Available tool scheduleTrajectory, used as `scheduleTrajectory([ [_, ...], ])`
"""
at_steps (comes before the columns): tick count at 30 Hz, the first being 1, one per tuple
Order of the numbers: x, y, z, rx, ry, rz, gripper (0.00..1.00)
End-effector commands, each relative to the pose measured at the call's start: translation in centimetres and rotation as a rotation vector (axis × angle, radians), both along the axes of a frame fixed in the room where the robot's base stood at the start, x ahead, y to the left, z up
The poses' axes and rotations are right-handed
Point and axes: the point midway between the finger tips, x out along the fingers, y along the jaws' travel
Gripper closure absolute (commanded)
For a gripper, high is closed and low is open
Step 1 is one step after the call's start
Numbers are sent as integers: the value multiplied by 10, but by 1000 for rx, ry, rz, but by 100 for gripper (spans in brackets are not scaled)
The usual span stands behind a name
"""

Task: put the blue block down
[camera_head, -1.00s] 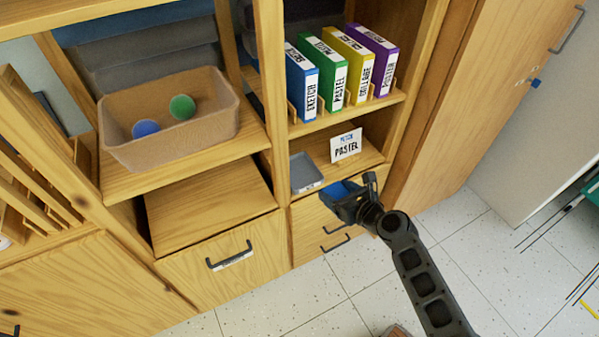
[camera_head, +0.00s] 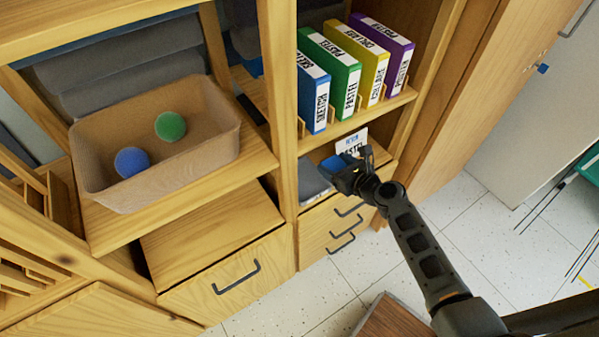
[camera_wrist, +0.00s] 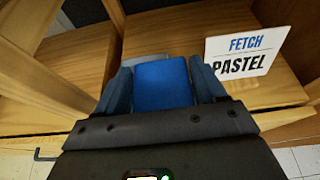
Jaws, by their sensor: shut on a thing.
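The blue block (camera_wrist: 163,84) is between the two fingers of my gripper (camera_wrist: 165,92) in the wrist view. My gripper (camera_head: 347,167) is shut on it, and the block (camera_head: 332,163) shows as a small blue patch in the head view. The gripper is in front of the lower shelf (camera_head: 370,160), beside a grey tray (camera_head: 311,183). A white sign (camera_wrist: 243,53) reading "FETCH PASTEL" stands on that shelf, right of the block in the wrist view. In the head view the arm partly hides the sign (camera_head: 350,141) and the tray.
Blue, green, yellow and purple binders (camera_head: 343,72) stand on the shelf above. A tan bin (camera_head: 222,157) with a blue ball (camera_head: 131,162) and a green ball (camera_head: 171,126) sits at left. Upright posts flank the lower shelf. Drawers (camera_head: 340,225) are below.

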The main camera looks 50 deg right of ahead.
Motion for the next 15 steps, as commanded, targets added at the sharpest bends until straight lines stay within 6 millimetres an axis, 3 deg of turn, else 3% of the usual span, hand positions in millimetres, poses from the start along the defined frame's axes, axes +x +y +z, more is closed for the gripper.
scheduleTrajectory([
  [9,67,15,-42,1,-2,3,59],
  [15,95,20,-59,-1,-2,0,59],
])
